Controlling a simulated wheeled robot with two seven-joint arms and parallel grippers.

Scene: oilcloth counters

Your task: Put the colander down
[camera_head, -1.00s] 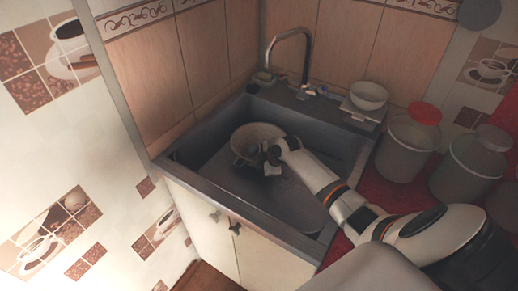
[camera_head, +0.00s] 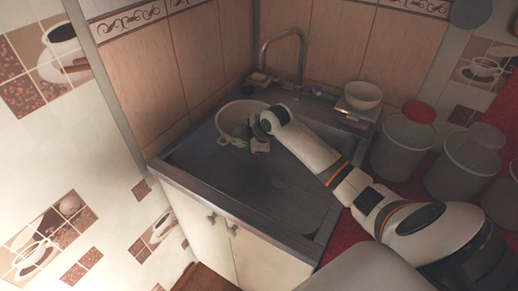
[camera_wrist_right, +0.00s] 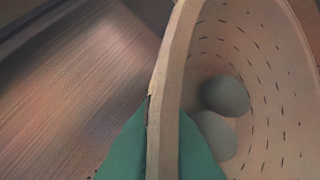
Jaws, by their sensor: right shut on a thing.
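The colander (camera_head: 226,122) is pale with small slots in its wall, and is at the back left of the sink (camera_head: 250,190) in the head view. My right gripper (camera_head: 251,138) is at its near right side. In the right wrist view the green fingertips of my right gripper (camera_wrist_right: 161,145) are shut on the rim of the colander (camera_wrist_right: 265,60), one on each side of the wall. Two grey rounded things (camera_wrist_right: 226,95) lie inside it. I cannot tell whether the colander's base touches anything. My left gripper is not in view.
A curved faucet (camera_head: 301,50) stands behind the sink. A white bowl (camera_head: 362,95) is at the sink's back right. Grey containers (camera_head: 400,148) stand on the red counter to the right. The sink's front part is empty.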

